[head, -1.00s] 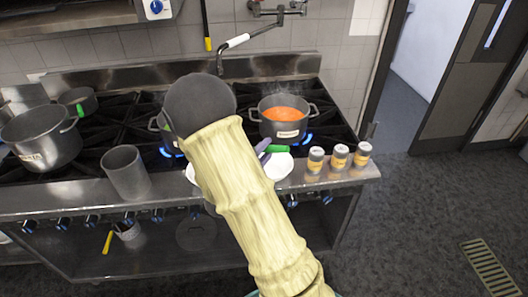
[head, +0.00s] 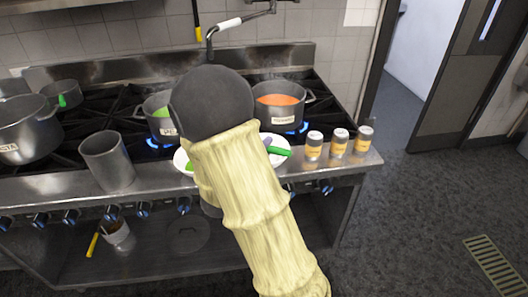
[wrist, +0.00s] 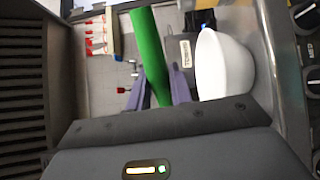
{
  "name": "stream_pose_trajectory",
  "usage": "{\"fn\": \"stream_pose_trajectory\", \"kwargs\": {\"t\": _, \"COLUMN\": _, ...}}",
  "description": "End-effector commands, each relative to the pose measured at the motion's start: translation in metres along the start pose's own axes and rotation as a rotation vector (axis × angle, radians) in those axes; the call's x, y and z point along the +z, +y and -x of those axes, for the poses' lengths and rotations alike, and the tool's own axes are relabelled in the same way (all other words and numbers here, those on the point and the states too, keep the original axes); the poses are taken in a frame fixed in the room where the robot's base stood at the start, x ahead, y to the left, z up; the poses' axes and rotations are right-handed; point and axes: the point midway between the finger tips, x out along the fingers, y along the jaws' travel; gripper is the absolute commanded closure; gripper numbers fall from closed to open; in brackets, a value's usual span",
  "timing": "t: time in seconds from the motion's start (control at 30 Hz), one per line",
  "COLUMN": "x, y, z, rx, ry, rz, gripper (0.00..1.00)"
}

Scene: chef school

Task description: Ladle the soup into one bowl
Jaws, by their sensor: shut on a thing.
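A pot of orange soup (head: 280,100) stands on a lit burner at the right of the stove. A second pot with green contents (head: 163,112) stands left of it, partly hidden by my arm. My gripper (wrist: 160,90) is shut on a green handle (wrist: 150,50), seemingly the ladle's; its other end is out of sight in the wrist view. The green handle also shows beside my arm in the head view (head: 280,151). A white bowl (wrist: 224,66) is just right of my fingers in the wrist view. White dishes on the stove's front ledge are partly covered by my arm (head: 279,159).
Three small jars (head: 339,142) stand on the ledge at right. An empty metal container (head: 107,160) stands at left, with a large pot (head: 28,135) behind it. A faucet (head: 235,22) reaches over the stove. Open floor lies to the right.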

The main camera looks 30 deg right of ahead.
Motion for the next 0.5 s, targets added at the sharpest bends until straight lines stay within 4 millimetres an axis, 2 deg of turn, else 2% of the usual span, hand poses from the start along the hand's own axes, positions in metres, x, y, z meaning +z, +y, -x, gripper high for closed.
{"fn": "stream_pose_trajectory", "kwargs": {"t": 0.1, "x": 0.0009, "y": -0.0091, "z": -0.0001, "rx": -0.002, "ry": 0.000, "rz": -0.027, "gripper": 1.00}}
{"fn": "stream_pose_trajectory", "kwargs": {"t": 0.5, "x": 0.0018, "y": -0.0088, "z": -0.0002, "rx": -0.005, "ry": 0.000, "rz": -0.045, "gripper": 1.00}}
